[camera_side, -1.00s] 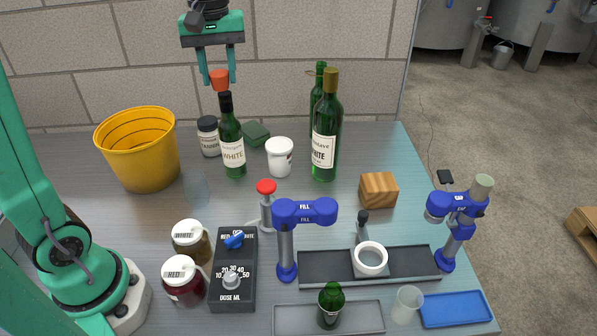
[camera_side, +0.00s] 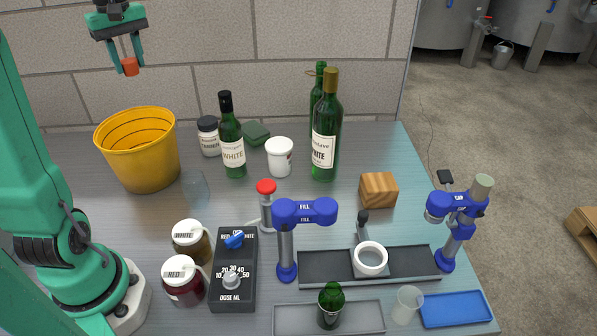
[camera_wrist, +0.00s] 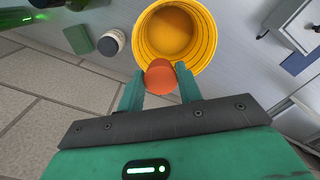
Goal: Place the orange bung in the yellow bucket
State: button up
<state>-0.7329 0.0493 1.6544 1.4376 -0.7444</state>
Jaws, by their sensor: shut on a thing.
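The orange bung (camera_side: 130,66) is held between the fingertips of my gripper (camera_side: 128,68), which is shut on it. The yellow bucket (camera_side: 146,165) stands at the back left of the bench. In the side view, the bung is high above the bucket, a little left of its middle. In the wrist view, the bung (camera_wrist: 160,77) overlaps the near rim of the bucket (camera_wrist: 207,50), and the bucket's inside shows beyond it. No other thing shows inside the bucket there.
A dark-capped jar (camera_side: 209,137) and a green WHITE bottle (camera_side: 231,140) stand right of the bucket. A clear glass (camera_side: 197,188) is close to its lower right. The block wall is behind. The air around the bung is free.

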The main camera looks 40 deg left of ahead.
notch_tip(320, 180, down, 5)
jog(key=s+a+n, duration=0.1)
jog(key=s+a, duration=0.1)
jog(key=a, duration=0.1)
jog(key=shift+s, duration=0.3)
jog(key=shift+f, duration=0.25)
notch_tip(320, 180, down, 10)
jog(key=shift+f, duration=0.25)
dwell(0.9)
jog(key=o, duration=1)
jog(key=shift+o, duration=0.2)
